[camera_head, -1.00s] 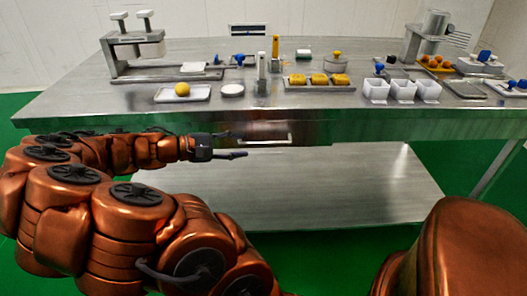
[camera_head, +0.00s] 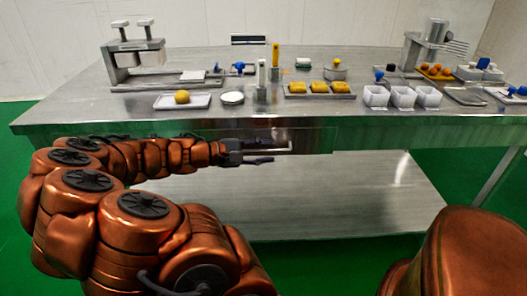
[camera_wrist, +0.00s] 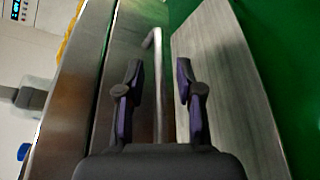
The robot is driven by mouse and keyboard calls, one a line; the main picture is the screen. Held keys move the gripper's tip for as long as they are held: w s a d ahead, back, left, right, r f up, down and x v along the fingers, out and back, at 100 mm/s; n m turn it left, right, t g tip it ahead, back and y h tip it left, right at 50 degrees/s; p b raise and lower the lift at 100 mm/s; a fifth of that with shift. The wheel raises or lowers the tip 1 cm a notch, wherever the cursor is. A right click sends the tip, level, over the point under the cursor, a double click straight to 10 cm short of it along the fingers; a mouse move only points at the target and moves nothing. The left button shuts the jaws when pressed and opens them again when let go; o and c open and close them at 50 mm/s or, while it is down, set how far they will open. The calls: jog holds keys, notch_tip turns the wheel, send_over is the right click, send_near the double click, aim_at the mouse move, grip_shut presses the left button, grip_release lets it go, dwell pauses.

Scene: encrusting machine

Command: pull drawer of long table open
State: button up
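The long table (camera_head: 390,134) is steel, with a drawer (camera_head: 322,139) in the middle of its front. The drawer front looks flush with the table, and its bar handle (camera_head: 300,150) is partly hidden by my gripper. My gripper (camera_head: 262,158) is at the left part of the handle in the head view. In the wrist view my gripper (camera_wrist: 159,72) has its two fingers apart, with the handle (camera_wrist: 158,90) running lengthwise in the gap between them. The handle appears nearer the left finger.
The tabletop carries a press-like machine (camera_head: 137,60), a tray with a yellow ball (camera_head: 182,97), yellow blocks (camera_head: 319,87) and white cups (camera_head: 402,97). A lower shelf (camera_head: 350,195) lies beneath the drawer. Green floor (camera_head: 445,170) is open around the table.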

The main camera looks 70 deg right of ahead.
grip_shut()
dwell(0.5)
